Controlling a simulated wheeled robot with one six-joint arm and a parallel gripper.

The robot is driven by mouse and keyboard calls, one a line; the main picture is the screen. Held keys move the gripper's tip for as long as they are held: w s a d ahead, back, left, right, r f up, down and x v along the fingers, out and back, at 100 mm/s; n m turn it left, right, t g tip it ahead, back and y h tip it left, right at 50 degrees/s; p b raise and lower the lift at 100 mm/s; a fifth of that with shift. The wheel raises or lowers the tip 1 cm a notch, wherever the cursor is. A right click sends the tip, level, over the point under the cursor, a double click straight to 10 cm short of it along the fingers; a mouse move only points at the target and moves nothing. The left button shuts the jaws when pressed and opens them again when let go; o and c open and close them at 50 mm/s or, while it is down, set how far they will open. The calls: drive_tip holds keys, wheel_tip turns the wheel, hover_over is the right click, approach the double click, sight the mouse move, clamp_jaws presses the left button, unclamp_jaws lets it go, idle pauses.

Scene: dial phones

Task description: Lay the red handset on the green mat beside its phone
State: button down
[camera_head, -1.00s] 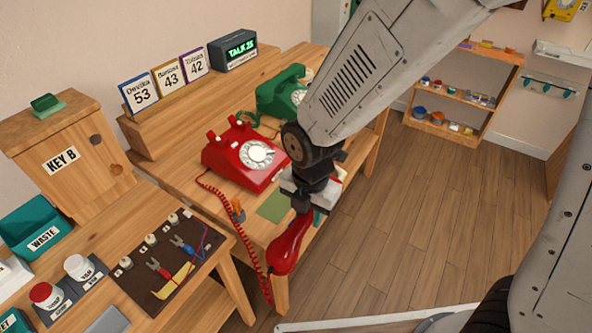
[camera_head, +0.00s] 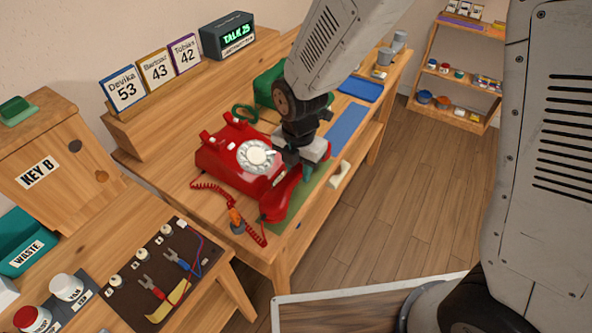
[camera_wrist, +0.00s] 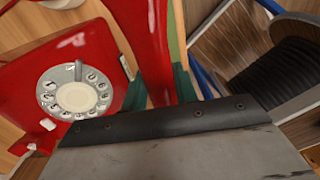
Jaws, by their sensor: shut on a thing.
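The red phone (camera_head: 222,163) with a white dial stands on the wooden table, its cradle empty. My gripper (camera_head: 296,165) is shut on the red handset (camera_head: 279,198), just right of the phone and close to it. The handset also shows in the wrist view (camera_wrist: 146,45), beside the phone body (camera_wrist: 28,88). The green mat (camera_head: 311,183) lies partly hidden under and behind the handset. I cannot tell whether the handset touches the mat. The red coiled cord (camera_head: 213,187) runs in front of the phone.
The green phone (camera_head: 268,86) stands behind, partly covered by my arm. A blue mat (camera_head: 347,122) lies farther along the table. An orange-handled item (camera_head: 235,217) stands near the table's front edge, beside the cord. Open floor lies to the right.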

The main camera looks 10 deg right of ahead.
sight(298, 165)
drive_tip(key=shift+w+f, duration=0.2)
drive_tip(key=shift+f, duration=1.6)
drive_tip(key=shift+f, duration=0.15)
drive_tip(key=c, duration=1.1)
unclamp_jaws()
drive_tip(key=shift+a, duration=0.1)
wheel_tip(298, 165, up, 11)
drive_tip(key=shift+r, duration=0.7)
